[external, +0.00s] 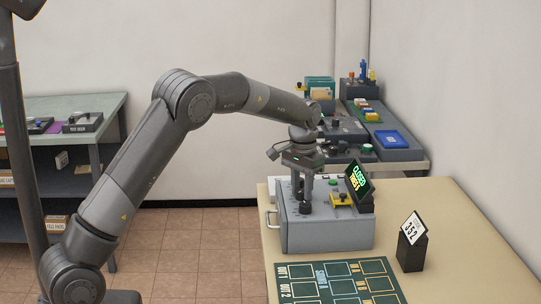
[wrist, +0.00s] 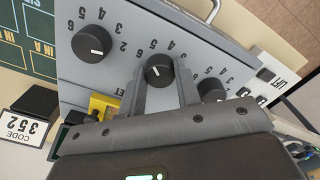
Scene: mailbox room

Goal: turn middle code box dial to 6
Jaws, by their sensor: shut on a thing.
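The grey code box (external: 328,238) stands on the beige table, with a row of black dials on its face. In the wrist view, the middle dial (wrist: 158,70) sits between the two fingers of my gripper (wrist: 162,82), which is shut on it. A short white mark shows on this dial's top; I cannot tell exactly which number it points to. The neighbouring dials, one to the left (wrist: 91,43) and one to the right (wrist: 211,90), stand free. In the external view my gripper (external: 304,200) reaches down onto the box, and its fingers partly hide the dials.
A card reading 352 (external: 413,228) stands on a black holder to the right. A green marked mat (external: 335,283) lies in front. A cluttered bench stands behind.

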